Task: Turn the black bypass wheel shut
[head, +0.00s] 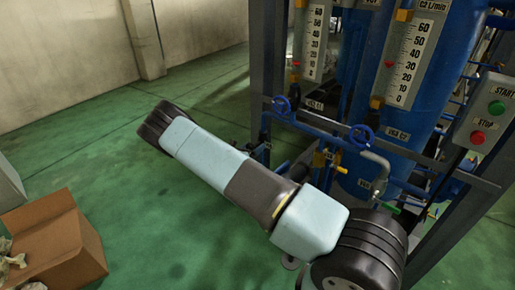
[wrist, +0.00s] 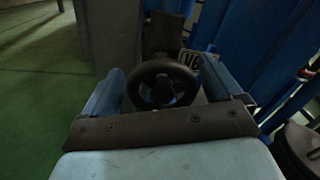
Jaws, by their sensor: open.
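The black wheel (wrist: 165,69) shows in the middle of the wrist view, as a dark ring in front of a dark upright part. A partly hidden label beginning with "V" is just behind it at the right. My gripper (wrist: 161,66) is open, with one blue-grey finger on each side of the wheel. Gaps show between the wheel's rim and both fingers. I cannot tell how far the wheel is turned. In the head view my arm hides the black wheel and my gripper.
Two blue handwheels (head: 281,104) (head: 361,135) sit on the blue pipe frame. Blue tanks carry scales (head: 408,62). A START/STOP box (head: 485,117) is at the right. A cardboard box (head: 62,238) stands at the lower left. The green floor (head: 90,140) is mostly clear.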

